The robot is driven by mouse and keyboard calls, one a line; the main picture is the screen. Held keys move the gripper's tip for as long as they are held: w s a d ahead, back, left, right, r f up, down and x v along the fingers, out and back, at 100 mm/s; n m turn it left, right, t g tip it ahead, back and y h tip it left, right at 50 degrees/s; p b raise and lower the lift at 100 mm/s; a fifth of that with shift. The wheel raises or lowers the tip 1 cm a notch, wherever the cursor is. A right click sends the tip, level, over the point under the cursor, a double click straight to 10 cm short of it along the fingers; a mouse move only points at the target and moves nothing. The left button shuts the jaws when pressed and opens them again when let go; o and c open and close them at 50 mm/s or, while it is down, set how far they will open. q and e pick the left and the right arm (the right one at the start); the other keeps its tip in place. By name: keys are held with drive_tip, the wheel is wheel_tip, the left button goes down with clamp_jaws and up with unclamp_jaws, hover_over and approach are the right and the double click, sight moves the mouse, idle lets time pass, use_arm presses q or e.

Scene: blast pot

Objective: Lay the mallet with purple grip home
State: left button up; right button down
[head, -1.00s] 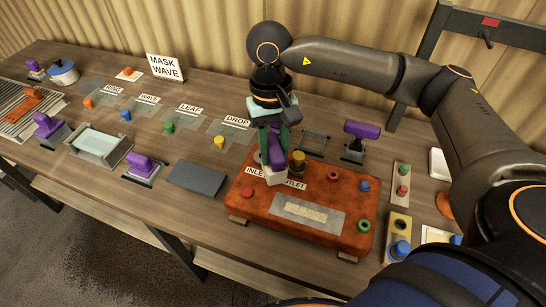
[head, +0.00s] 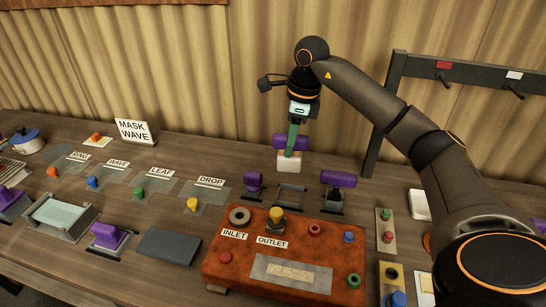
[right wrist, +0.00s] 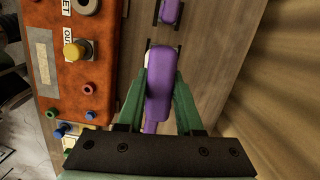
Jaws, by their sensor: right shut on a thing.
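My right gripper (head: 292,150) is shut on a purple grip (head: 287,142) with a pale block (head: 289,161) at its lower end. I take this to be the mallet, though its shape is partly hidden by the green fingers. It hangs upright above the back of the bench, clear of the surface. In the right wrist view the purple grip (right wrist: 158,78) lies between the fingers. An empty framed cradle (head: 290,196) is below it. Purple-gripped tools stand left (head: 253,182) and right (head: 338,180) of that cradle. My left gripper is not in view.
An orange-red box (head: 225,258) with knobs and INLET and OUTLET labels stands in front of the cradle. A dark rack (head: 383,120) rises at the back right. Labelled mats, a MASK WAVE sign (head: 132,131) and a dark slab (head: 168,245) are at left.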

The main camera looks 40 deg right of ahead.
sight(293, 155)
drive_tip(key=shift+m, duration=0.6)
drive_tip(key=f+b, duration=0.1)
drive_tip(key=f, duration=0.1)
drive_tip(key=d+f+b, duration=0.1)
drive_tip(key=f, duration=0.1)
drive_tip(key=shift+f, duration=0.35)
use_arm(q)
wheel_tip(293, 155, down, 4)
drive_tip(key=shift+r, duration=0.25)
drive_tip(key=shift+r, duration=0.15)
use_arm(e)
drive_tip(key=shift+f+b, duration=1)
drive_tip(key=shift+f, duration=1.2)
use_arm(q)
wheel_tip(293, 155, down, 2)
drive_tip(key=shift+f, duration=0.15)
use_arm(e)
drive_tip(key=shift+f, duration=0.1)
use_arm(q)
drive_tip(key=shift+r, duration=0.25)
use_arm(e)
drive_tip(key=shift+f, duration=0.1)
